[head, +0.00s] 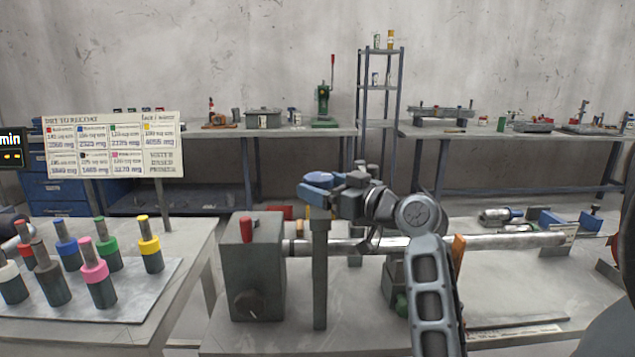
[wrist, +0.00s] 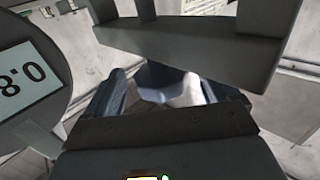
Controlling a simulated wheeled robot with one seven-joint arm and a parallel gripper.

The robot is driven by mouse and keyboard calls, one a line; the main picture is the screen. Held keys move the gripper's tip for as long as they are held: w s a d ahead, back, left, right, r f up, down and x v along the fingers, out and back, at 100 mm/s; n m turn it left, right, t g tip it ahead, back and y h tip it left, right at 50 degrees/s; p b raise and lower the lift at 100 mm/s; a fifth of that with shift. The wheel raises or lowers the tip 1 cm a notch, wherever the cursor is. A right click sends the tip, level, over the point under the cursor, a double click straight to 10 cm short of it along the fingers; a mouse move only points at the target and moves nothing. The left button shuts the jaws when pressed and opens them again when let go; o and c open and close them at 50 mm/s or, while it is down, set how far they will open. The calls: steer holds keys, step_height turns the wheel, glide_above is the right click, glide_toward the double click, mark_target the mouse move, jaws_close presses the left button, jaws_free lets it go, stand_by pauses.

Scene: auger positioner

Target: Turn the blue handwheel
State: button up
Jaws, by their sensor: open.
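My gripper (head: 315,188) is in the middle of the head view, above the bench, near the top of a grey upright post (head: 320,275). Its two bluish fingers are apart, and they also show in the wrist view (wrist: 165,95). Between them there is a dark blue and pale shape, and I cannot tell whether it is part of the handwheel. I cannot clearly make out a blue handwheel in the head view; my arm and the post hide part of the machine. A long metal shaft (head: 500,242) runs behind my arm.
A grey box (head: 255,270) with a red top knob stands left of the post. Coloured cylinders (head: 98,285) stand on the left table. A grey bar (wrist: 190,45) crosses close beyond the fingers. A round plate with a digital display (wrist: 28,80) is at the left.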

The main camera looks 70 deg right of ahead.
steer(key=shift+x, duration=1.05)
steer(key=c, duration=1)
steer(key=shift+m+h, duration=0.3)
steer(key=shift+a+m+g+h+p, duration=0.1)
steer(key=shift+m+g+h+p, duration=0.4)
steer(key=shift+g+h, duration=0.15)
steer(key=shift+f+m+g+h+p, duration=0.1)
steer(key=shift+m+g+h+p, duration=0.75)
steer(key=shift+m+g+h, duration=0.85)
steer(key=shift+t+h, duration=0.35)
steer(key=shift+h, duration=0.1)
